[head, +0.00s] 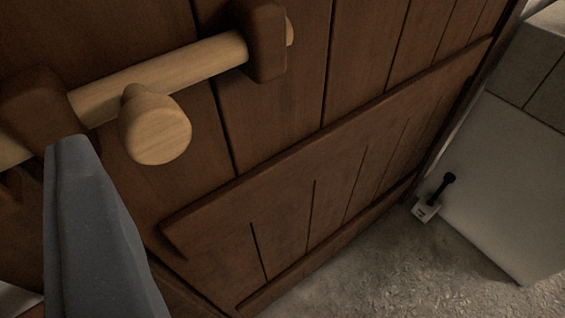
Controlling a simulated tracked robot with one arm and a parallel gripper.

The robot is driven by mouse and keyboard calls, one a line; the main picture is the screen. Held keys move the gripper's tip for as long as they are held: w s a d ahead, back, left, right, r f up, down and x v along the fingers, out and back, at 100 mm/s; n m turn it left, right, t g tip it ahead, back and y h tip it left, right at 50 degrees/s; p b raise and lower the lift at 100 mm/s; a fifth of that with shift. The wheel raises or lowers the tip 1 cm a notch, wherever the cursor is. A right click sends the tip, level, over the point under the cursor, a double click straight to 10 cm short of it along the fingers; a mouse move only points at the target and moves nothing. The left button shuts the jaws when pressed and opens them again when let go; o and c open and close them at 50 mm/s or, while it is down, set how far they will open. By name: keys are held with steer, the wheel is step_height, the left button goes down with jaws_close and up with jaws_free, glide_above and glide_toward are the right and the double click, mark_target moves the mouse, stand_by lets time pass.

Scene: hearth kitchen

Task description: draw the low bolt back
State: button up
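A pale round wooden bolt (185,68) lies across a dark plank door (290,95), tilted up to the right in the picture. It runs through two dark wooden brackets, one at the left (38,100) and one at the right (264,40). Its right end shows just past the right bracket. A pale knob (158,132) sticks out from the bolt between the brackets, nearer the left one. One grey finger of my gripper (68,148) shows at lower left, its tip just left of and below the knob. The other finger is not visible, so the opening cannot be judged.
A raised panel (330,185) crosses the lower door. A small white box with a black lever (427,210) sits on the speckled grey floor (400,275) near the door's foot. A pale slab (510,190) and blocks stand at right. The floor at lower right is clear.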

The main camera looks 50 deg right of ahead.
mark_target(159, 141)
steer(key=s+d+f+n+t+h+b, duration=0.1)
steer(key=s+d+f+n+b, duration=0.1)
steer(key=s+d+f+b, duration=0.1)
steer(key=s+f+b, duration=0.1)
steer(key=s+f, duration=0.1)
steer(key=s, duration=0.1)
steer(key=shift+s+d+f+n+h, duration=0.15)
steer(key=shift+s+d+n+h, duration=0.15)
steer(key=shift+n, duration=0.1)
steer(key=shift+w+b, duration=0.2)
steer(key=shift+b, duration=0.65)
steer(key=b, duration=0.6)
steer(key=shift+w+d+t, duration=0.25)
steer(key=shift+w+t, duration=0.05)
steer(key=shift+w, duration=0.05)
steer(key=x, duration=1.1)
steer(key=shift+r, duration=0.2)
